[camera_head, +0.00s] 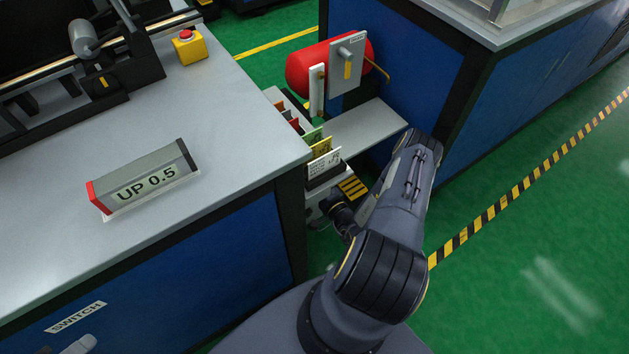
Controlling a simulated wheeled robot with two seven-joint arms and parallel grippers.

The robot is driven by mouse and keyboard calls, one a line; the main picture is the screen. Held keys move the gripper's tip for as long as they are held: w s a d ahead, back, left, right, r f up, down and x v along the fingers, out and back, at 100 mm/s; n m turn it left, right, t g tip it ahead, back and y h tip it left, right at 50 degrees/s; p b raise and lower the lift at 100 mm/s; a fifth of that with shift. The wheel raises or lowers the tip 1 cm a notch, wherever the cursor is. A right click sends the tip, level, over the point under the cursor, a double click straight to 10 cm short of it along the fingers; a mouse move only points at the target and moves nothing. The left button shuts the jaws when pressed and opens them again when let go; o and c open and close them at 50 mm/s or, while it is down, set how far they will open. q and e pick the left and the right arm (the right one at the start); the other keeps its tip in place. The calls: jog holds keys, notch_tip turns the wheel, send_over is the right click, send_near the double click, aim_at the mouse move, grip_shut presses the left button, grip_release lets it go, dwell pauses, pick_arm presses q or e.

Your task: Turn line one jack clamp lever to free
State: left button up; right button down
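A grey upright plate (347,68) with a small yellow lever (348,66) stands at the top middle, in front of a red cylinder (306,68). The lever points roughly up and down. The label at the plate's top is too small to read, so I cannot tell whether this is the line one jack clamp. My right arm reaches up from the bottom middle. Dark parts at its end, around my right gripper (341,214), are low beside the card rack, well below the plate. The fingers are not clear. My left gripper is out of view.
A grey bench (230,105) with a display box reading UP 0.5 (145,182) fills the left. A yellow box with a red button (190,48) sits at its back. A rack with coloured cards (321,150) and a grey shelf (368,131) fill the gap to the blue cabinet (405,72).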

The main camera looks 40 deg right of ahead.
dwell(0.4)
jog(key=c, duration=1.4)
grip_release()
jog(key=shift+s, duration=0.1)
jog(key=s, duration=0.7)
jog(key=shift+s+a+p, duration=0.3)
jog(key=shift+a+p, duration=0.1)
jog(key=shift+p, duration=0.05)
